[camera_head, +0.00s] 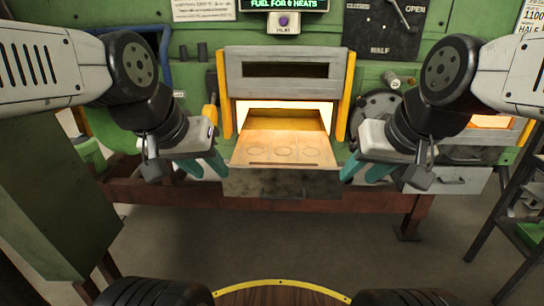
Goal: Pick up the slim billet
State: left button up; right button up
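Two small dark upright cylinders stand side by side against the green furnace front, above and left of the furnace mouth: a thinner one (183,52) and a thicker one (202,49). They may be billets; I cannot tell for sure which is the slim billet. My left gripper (204,167) has its two teal fingers apart with nothing between them, left of the furnace shelf and below the cylinders. My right gripper (366,170) has its teal fingers apart and empty, right of the shelf. Neither gripper touches a cylinder.
The furnace door (285,68) is grey, between yellow side posts, above a glowing mouth (282,113). A shelf (283,163) with three ring marks juts out in front. A dark lever panel (383,28) reads HALF and OPEN. A green cabinet (52,190) stands left; floor in front is clear.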

aim_at(182, 49)
jog(key=u, duration=0.65)
